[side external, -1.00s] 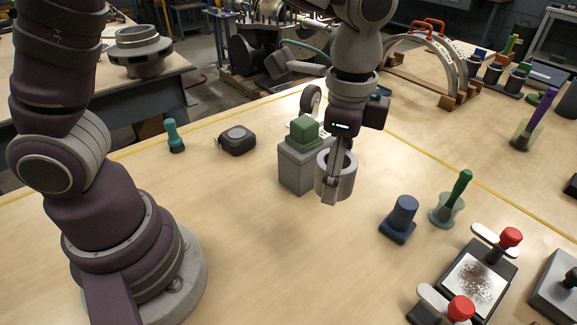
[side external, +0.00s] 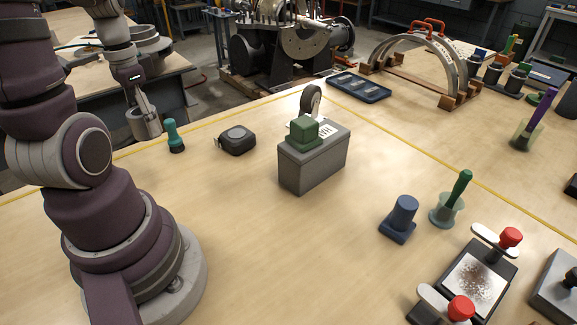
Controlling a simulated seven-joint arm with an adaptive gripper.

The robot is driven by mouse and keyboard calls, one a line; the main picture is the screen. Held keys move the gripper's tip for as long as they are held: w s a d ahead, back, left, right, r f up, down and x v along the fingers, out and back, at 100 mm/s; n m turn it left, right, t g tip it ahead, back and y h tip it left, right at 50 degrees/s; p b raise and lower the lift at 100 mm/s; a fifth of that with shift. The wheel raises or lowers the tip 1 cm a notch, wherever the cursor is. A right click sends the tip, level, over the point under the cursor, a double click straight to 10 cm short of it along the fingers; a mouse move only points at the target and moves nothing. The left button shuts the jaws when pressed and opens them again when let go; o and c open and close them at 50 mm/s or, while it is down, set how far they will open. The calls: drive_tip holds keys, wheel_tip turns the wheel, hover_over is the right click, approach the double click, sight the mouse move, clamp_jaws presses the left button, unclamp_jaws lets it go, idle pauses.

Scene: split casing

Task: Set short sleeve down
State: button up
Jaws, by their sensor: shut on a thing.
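The short sleeve (side external: 146,128) is a grey metal ring at the left of the side external view, near the wooden table's back left edge. My gripper (side external: 147,109) is shut on the sleeve's wall from above, pointing down. The sleeve looks upright. Its lower part is close to the table edge in the picture, and I cannot tell whether it touches a surface or hangs above one.
A teal-handled tool (side external: 173,135) stands just right of the sleeve, with a black tape measure (side external: 237,141) further right. A grey box (side external: 314,163) with a green block (side external: 304,132) on it stands mid-table. A blue stamp-like part (side external: 402,216) is at right. The front middle is clear.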

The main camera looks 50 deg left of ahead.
sight(171, 188)
wheel_tip(171, 188, down, 13)
drive_tip(key=shift+f, duration=0.2)
drive_tip(key=shift+f, duration=0.15)
drive_tip(key=o, duration=1.2)
drive_tip(key=shift+o, duration=0.2)
wheel_tip(171, 188, up, 12)
drive_tip(key=w+d+r+m+t, duration=0.1)
drive_tip(key=w+d+r+t, duration=0.1)
drive_tip(key=d, duration=0.6)
drive_tip(key=w+d+r+m+t, duration=0.1)
drive_tip(key=w+d+r+t, duration=0.2)
drive_tip(key=d, duration=0.6)
wheel_tip(171, 188, up, 4)
drive_tip(key=shift+w+d+f+t, duration=0.1)
drive_tip(key=shift+w+d+t, duration=0.2)
drive_tip(key=shift+w, duration=0.7)
